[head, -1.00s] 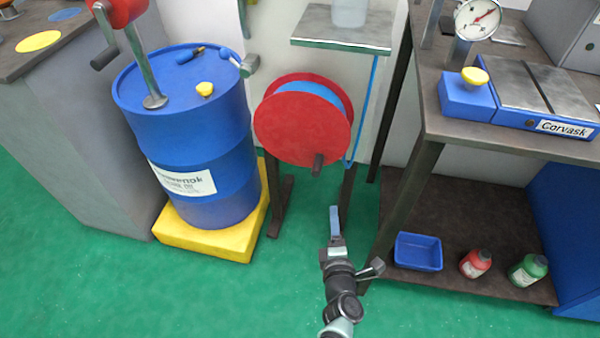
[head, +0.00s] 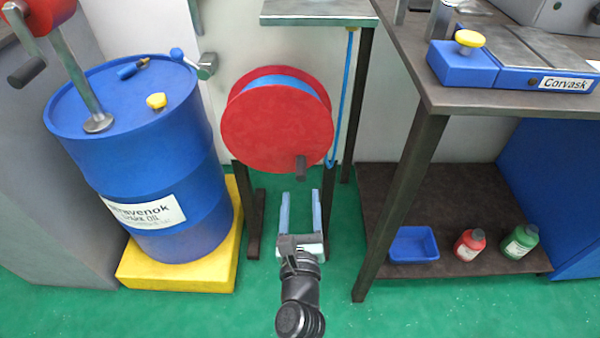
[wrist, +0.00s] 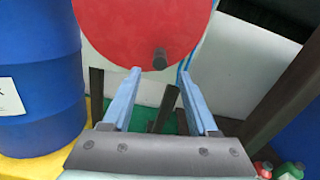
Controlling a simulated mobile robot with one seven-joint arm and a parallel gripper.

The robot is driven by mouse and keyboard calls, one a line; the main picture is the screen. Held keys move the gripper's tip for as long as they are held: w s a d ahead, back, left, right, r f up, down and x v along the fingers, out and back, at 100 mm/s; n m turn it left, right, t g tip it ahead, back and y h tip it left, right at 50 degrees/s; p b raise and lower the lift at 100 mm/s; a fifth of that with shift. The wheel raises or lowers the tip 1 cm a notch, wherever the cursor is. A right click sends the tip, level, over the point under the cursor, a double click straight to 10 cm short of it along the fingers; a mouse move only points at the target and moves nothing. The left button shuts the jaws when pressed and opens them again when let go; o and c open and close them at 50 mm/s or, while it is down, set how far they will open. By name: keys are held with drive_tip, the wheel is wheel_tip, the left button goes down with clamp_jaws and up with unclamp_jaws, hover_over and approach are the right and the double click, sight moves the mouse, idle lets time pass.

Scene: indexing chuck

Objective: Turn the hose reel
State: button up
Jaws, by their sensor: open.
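The hose reel (head: 272,125) has red side discs with blue hose wound between them and stands on dark legs. A dark handle (head: 301,168) sticks out of the front disc at its lower right; it also shows in the wrist view (wrist: 160,59). My gripper (head: 300,196) is in front of the reel and below the handle, its two blue-grey fingers pointing towards the reel. In the wrist view my gripper (wrist: 161,80) is open and empty, with the handle above the gap between the fingertips, apart from them.
A blue drum (head: 150,200) on a yellow base (head: 180,275) stands left of the reel. A dark workbench (head: 430,130) is on the right, its lower shelf holding a blue tray (head: 413,245) and red and green bottles. A small metal shelf (head: 320,14) is above the reel.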

sight(301, 178)
drive_tip(key=w+b, duration=0.2)
drive_tip(key=w, duration=0.6)
drive_tip(key=shift+w+b, duration=0.25)
drive_tip(key=shift+b, duration=0.1)
clamp_jaws()
idle(1.0)
